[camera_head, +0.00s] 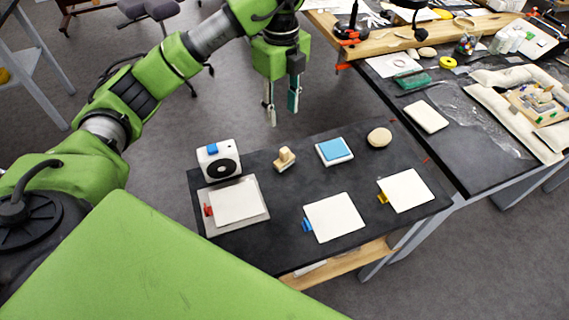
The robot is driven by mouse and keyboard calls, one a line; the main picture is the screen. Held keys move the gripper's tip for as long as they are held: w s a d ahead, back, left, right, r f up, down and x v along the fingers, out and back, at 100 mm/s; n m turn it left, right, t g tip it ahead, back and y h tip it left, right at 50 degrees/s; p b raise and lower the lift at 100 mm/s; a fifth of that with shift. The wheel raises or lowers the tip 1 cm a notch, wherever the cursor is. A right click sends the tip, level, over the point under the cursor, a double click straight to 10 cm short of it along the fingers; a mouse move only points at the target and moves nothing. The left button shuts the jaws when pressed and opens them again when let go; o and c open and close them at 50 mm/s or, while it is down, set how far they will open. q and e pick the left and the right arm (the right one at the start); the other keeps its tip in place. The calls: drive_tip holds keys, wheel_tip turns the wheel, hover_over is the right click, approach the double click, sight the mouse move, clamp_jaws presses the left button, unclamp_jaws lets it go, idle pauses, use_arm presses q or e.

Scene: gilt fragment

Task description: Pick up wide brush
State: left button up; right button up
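A small beige block-like item (285,158) stands near the back edge of the dark table (275,220); it looks most like the wide brush, but it is too small to be sure. My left gripper (283,108) hangs fingers down, above and behind that item in the picture. Its two fingers are apart with nothing between them, and it is clear of the table. My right gripper is not in view.
A white device (218,163) with a black round front, a blue-topped block (334,151) and a round tan disc (379,138) line the back. White pads (333,216) with coloured tabs lie in front. A cluttered workbench (455,165) stands right.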

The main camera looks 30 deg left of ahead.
sight(284, 150)
use_arm(q)
wheel_tip(284, 150, down, 11)
drive_tip(key=shift+w+a+f, duration=0.1)
drive_tip(key=shift+w, duration=0.05)
drive_tip(key=f, duration=0.1)
drive_tip(key=f+p, duration=0.1)
drive_tip(key=f, duration=0.1)
drive_tip(key=f+p, duration=0.1)
drive_tip(key=shift+w+d+f, duration=0.2)
drive_tip(key=shift+w+f, duration=0.05)
drive_tip(key=shift+f, duration=0.35)
clamp_jaws()
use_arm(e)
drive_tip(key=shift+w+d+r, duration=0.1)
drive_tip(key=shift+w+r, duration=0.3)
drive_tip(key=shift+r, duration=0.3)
